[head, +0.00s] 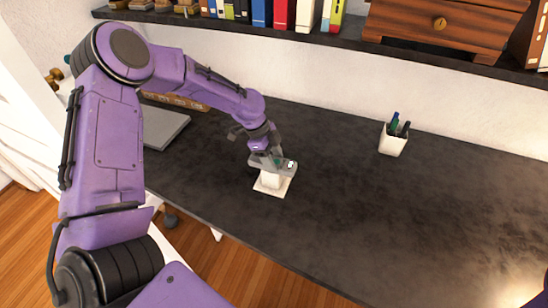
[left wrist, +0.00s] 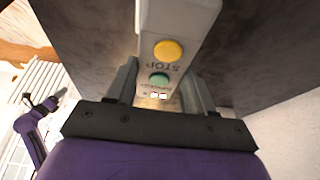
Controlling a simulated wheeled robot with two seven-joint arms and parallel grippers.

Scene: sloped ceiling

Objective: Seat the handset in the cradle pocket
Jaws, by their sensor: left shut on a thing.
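The handset (head: 289,164) is a pale grey bar with a small display. In the left wrist view the handset (left wrist: 181,20) shows a yellow button, a STOP label and a green button. My left gripper (head: 271,163) is shut on it, with a finger on each side in the left wrist view (left wrist: 160,88). The white cradle (head: 271,188) stands on the desk directly below the handset. The handset hides its pocket, and I cannot tell if they touch. My right gripper (left wrist: 43,104) appears small at the left of the left wrist view, too small to judge.
The dark desk (head: 340,215) is clear to the right of the cradle. A white pen cup (head: 393,144) stands near the wall. A grey laptop-like slab (head: 163,127) lies behind my left arm. A shelf (head: 340,40) with books and a wooden drawer box (head: 440,25) runs above.

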